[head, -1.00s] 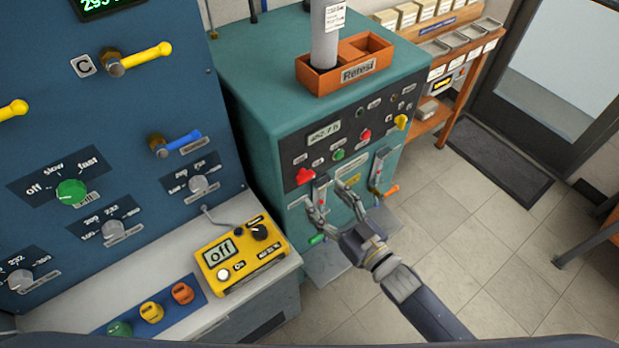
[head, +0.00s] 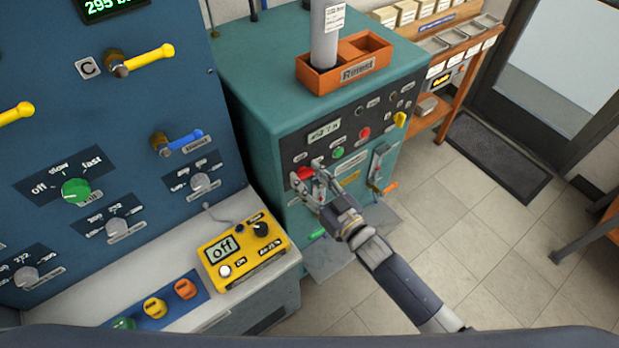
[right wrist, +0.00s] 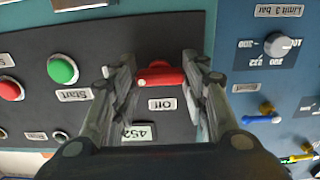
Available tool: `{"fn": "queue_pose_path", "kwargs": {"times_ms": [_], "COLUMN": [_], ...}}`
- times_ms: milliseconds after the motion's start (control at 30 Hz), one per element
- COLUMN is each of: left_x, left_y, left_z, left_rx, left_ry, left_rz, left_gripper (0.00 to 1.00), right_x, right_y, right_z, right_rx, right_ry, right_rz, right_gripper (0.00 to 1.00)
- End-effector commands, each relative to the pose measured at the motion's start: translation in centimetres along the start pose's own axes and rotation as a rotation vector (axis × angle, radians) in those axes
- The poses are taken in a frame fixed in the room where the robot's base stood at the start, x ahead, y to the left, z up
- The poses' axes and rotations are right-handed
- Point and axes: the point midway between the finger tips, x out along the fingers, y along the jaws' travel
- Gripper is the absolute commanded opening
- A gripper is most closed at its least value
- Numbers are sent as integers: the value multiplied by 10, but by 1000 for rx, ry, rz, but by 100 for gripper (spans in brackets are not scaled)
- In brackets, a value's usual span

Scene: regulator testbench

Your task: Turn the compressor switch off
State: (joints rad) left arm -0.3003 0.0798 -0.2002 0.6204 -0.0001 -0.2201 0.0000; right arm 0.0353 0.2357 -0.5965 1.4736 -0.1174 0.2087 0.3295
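The compressor switch is a red knob (head: 304,173) on the dark panel of the teal cabinet (head: 240,75). In the right wrist view the red knob (right wrist: 160,77) lies between my fingers, its handle crosswise, above a label reading "Off" in that upside-down picture. My right gripper (head: 308,172) is at the panel, its fingers open on either side of the knob. The fingers (right wrist: 160,70) look close to the knob's ends; I cannot tell whether they touch. My left gripper is not in view.
A green button (right wrist: 62,69) and a red button (right wrist: 10,90) sit beside the switch on the panel. A yellow meter (head: 243,257) reading "off" stands on the bench at left. The blue panel (head: 150,100) with valves and knobs rises at left.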

Motion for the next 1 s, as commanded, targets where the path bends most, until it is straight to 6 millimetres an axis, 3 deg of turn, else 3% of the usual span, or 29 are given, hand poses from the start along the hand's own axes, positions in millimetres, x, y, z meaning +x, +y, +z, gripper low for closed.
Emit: {"fn": "queue_pose_path", "kwargs": {"times_ms": [467, 1000], "left_x": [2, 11], "left_y": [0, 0], "left_z": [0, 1], "left_rx": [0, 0], "left_ry": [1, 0], "left_rz": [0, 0], "left_gripper": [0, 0], "right_x": [0, 0], "right_y": [0, 0], "right_z": [0, 2], "right_rx": [-62, -509], "right_ry": [-1, -2], "right_rz": [0, 1], "right_gripper": [18, 18]}}
